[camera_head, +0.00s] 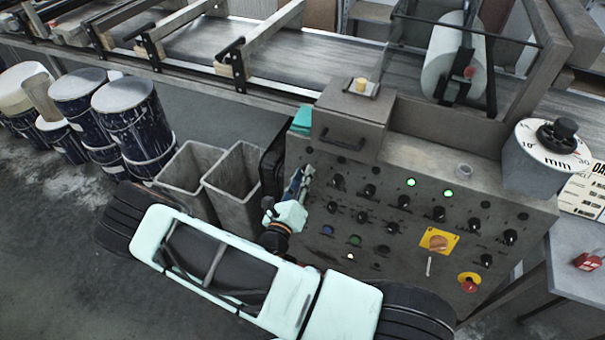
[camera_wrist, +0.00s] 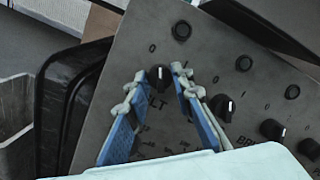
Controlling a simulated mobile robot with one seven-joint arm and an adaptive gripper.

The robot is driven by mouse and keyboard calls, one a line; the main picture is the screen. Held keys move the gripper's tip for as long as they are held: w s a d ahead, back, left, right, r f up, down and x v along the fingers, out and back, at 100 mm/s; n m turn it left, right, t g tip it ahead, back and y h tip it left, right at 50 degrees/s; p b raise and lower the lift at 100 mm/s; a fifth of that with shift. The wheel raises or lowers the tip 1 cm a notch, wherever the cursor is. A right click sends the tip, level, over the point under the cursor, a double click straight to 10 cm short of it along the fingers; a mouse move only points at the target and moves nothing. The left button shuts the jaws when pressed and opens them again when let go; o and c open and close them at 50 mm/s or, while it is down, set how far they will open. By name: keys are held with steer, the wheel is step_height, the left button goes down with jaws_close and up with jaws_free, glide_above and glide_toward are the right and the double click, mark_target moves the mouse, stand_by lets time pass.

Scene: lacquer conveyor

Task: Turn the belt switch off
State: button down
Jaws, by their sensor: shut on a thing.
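The belt switch (camera_wrist: 160,76) is a small black rotary knob with a pale pointer mark, at the upper left of the grey control panel (camera_wrist: 125,62). In the wrist view only the letters "LT" of its label show below it. A "0" is printed to its upper left. My gripper (camera_wrist: 161,78) has its two blue fingers on either side of this knob and is shut on it. In the head view my gripper (camera_head: 304,176) is at the panel's left edge, and it hides the knob there. The pointer looks roughly upright in the wrist view.
More black knobs (camera_head: 370,190) run to the right in rows. Two green lamps (camera_head: 411,182) are lit. A yellow-plated orange switch (camera_head: 437,241) and a red emergency button (camera_head: 468,284) sit lower right. Grey bins (camera_head: 232,185) and paint drums (camera_head: 128,112) stand left of the panel.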

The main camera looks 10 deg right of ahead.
steer(key=shift+n, duration=0.4)
steer(key=c, duration=1.7)
jaws_free()
steer(key=v, duration=1.2)
steer(key=shift+d+r, duration=0.1)
